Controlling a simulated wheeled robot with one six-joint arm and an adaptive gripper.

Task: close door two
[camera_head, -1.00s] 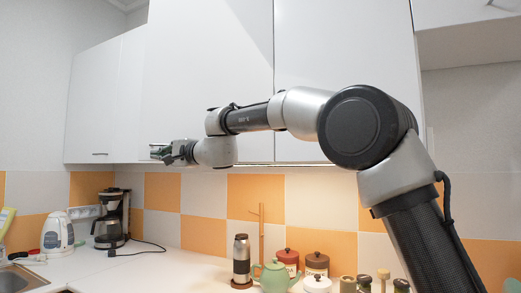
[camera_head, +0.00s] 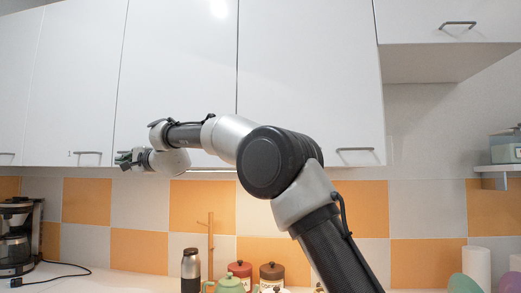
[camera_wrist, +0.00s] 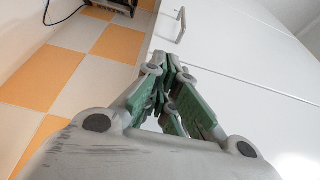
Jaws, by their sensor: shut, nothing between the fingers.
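White upper cabinet doors hang in a row in the head view, and all look closed. Which one is door two I cannot tell. The middle-left door (camera_head: 180,70) is directly behind my gripper (camera_head: 121,161), and the door to its right (camera_head: 310,80) lies flush beside it. My gripper is shut and empty, at the lower left corner of the middle-left door. Its green-padded fingers meet in the wrist view (camera_wrist: 170,62). A bar handle (camera_wrist: 181,25) shows just past the fingertips there, apart from them. Whether the fingers touch the door I cannot tell.
Other handles hang at the left (camera_head: 87,153) and right (camera_head: 355,150). A coffee maker (camera_head: 17,235), a steel flask (camera_head: 191,268), a green teapot (camera_head: 229,283) and lidded jars (camera_head: 272,274) stand on the counter below. A shelf (camera_head: 497,168) is at far right.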

